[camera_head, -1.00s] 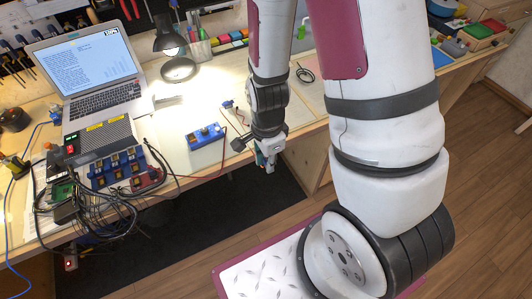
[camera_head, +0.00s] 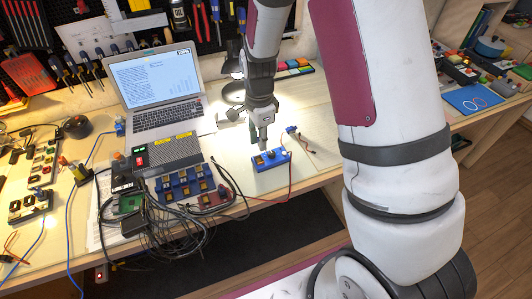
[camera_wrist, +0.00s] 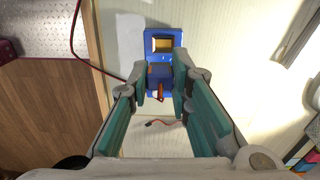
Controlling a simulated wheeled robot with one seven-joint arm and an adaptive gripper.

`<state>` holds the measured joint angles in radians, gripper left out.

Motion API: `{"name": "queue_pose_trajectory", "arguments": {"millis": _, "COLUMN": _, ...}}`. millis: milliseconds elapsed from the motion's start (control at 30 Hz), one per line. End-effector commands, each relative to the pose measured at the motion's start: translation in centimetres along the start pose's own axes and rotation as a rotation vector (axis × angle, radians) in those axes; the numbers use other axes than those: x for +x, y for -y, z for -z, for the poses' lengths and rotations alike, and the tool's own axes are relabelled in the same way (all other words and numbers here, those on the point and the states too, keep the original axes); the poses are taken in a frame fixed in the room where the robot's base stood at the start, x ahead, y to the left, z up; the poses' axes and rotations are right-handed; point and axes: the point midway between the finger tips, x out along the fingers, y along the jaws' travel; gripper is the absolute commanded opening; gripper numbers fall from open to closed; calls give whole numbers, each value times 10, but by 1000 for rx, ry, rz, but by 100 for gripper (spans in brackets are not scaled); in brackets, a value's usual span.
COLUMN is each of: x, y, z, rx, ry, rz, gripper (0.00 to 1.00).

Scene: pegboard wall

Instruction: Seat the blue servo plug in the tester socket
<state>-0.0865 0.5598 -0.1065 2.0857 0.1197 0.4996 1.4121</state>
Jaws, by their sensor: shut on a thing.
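My gripper (camera_head: 264,147) points down over the tester. In the wrist view my gripper (camera_wrist: 159,86) has its fingertips close together on either side of a small blue piece with an orange part (camera_wrist: 160,90), seemingly the servo plug. The plug lies against the tester's near end in this view; I cannot tell whether it is in the socket. The fingers hide its sides.
A blue servo (camera_head: 291,130) with a dark lead lies right of the tester. A red wire (camera_wrist: 76,38) runs from the tester's side. The laptop (camera_head: 160,90), a grey box (camera_head: 168,152) and tangled black cables (camera_head: 170,222) stand to the left. The bench's front edge is close.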

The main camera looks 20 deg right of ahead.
Motion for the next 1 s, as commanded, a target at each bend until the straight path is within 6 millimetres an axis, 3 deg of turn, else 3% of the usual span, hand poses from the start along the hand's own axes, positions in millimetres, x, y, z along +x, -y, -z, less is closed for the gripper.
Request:
{"name": "queue_pose_trajectory", "arguments": {"millis": 267, "x": 6, "y": 4, "z": 0, "rx": -1, "ry": -1, "rz": -1, "gripper": 6}}
{"name": "queue_pose_trajectory", "arguments": {"millis": 733, "x": 48, "y": 4, "z": 0, "rx": -1, "ry": -1, "rz": -1, "gripper": 6}}
{"name": "queue_pose_trajectory", "arguments": {"millis": 1000, "x": 53, "y": 3, "z": 0, "rx": -2, "ry": 0, "rz": 0, "gripper": 6}}
